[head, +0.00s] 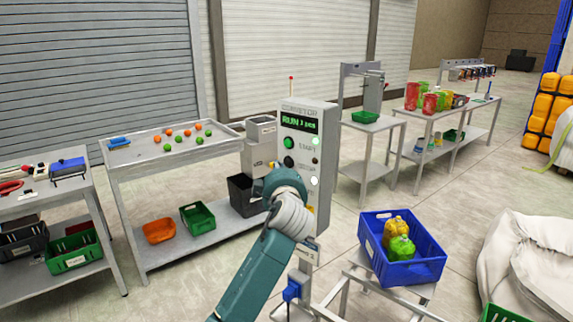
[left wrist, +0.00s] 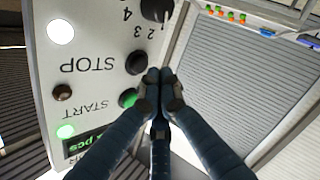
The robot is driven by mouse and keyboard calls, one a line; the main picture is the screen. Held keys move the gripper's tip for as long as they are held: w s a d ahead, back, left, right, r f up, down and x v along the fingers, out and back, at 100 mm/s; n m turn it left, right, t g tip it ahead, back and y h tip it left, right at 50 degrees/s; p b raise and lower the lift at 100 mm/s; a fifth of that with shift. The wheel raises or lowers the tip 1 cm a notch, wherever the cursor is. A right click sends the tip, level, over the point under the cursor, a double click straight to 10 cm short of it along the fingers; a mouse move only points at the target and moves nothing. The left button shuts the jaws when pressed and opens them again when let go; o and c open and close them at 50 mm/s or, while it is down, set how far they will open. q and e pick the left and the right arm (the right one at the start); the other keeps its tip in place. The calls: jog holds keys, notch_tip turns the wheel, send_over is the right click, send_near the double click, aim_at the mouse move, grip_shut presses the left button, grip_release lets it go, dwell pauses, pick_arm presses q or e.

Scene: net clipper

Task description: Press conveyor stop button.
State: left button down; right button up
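The grey conveyor control box (head: 309,118) stands mid-view in the head view, with a lit green display reading RUN. Its green START button (head: 289,143) has the dark STOP button (head: 288,161) below it. In the left wrist view the panel is upside down: the dark STOP button (left wrist: 136,62) is beside the STOP label, and the green START button (left wrist: 127,98) is partly behind a finger. My left gripper (left wrist: 160,78) has its fingertips together and empty, just right of the STOP button in that view; I cannot tell whether they touch it. My left arm covers the panel's lower part in the head view. My right gripper is out of view.
A numbered knob (left wrist: 157,9) is close to the fingertips. A sorting table (head: 180,160) with small balls stands left of the box. A blue crate (head: 376,255) with bottles is on a stand at right. Open floor lies between tables.

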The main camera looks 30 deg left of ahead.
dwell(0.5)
pick_arm(q)
jog(key=shift+w+d+b, duration=0.1)
jog(key=shift+w+b, duration=0.3)
jog(key=shift+w, duration=0.1)
jog(key=shift+w+b, duration=0.35)
jog(key=shift+w, duration=0.05)
dwell(0.5)
jog(key=shift+s, duration=0.85)
jog(key=s, duration=0.2)
jog(key=s+a, duration=0.1)
jog(key=s, duration=0.2)
jog(key=shift+p, duration=0.3)
dwell(0.8)
